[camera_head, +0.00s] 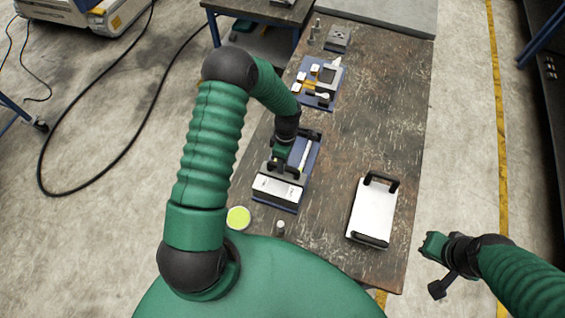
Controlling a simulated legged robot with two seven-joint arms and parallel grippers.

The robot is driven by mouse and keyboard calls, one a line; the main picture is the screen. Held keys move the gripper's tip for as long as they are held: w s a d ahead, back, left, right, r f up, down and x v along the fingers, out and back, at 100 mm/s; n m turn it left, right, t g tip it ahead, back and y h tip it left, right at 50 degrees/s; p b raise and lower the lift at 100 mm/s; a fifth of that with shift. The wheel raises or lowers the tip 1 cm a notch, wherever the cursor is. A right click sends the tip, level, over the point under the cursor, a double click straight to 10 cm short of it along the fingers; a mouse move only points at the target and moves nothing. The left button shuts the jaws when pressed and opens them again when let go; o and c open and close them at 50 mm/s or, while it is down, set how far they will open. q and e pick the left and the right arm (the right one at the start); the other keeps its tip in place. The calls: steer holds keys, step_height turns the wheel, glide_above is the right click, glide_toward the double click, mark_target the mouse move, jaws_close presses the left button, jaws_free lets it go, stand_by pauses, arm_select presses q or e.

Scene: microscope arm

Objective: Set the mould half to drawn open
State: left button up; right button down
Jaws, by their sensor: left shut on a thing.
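A blue-based fixture (288,207) sits near the table's left edge. At its near end is a silver-topped block, which I take for the mould half (278,190). A dark block (311,135) stands at the fixture's far end, and a pale rod (305,159) shows along its right side between the two. My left gripper (278,165) reaches down at the far side of the silver block and is shut on what looks like its dark handle; the wrist hides most of the grip. My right gripper (432,246) is off the table's right side, apart from everything; its fingers are too small to read.
A white plate with black handles (373,211) lies right on the worn table (370,110). A blue board with yellow clamps (321,80) and a grey block (338,39) are farther back. A yellow-green disc (238,218) and small cylinder (280,228) are near. The table's middle is clear.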

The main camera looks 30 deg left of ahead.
arm_select(q)
steer(key=shift+w+d+r, duration=0.1)
steer(key=shift+d, duration=0.2)
jaws_close()
stand_by(0.5)
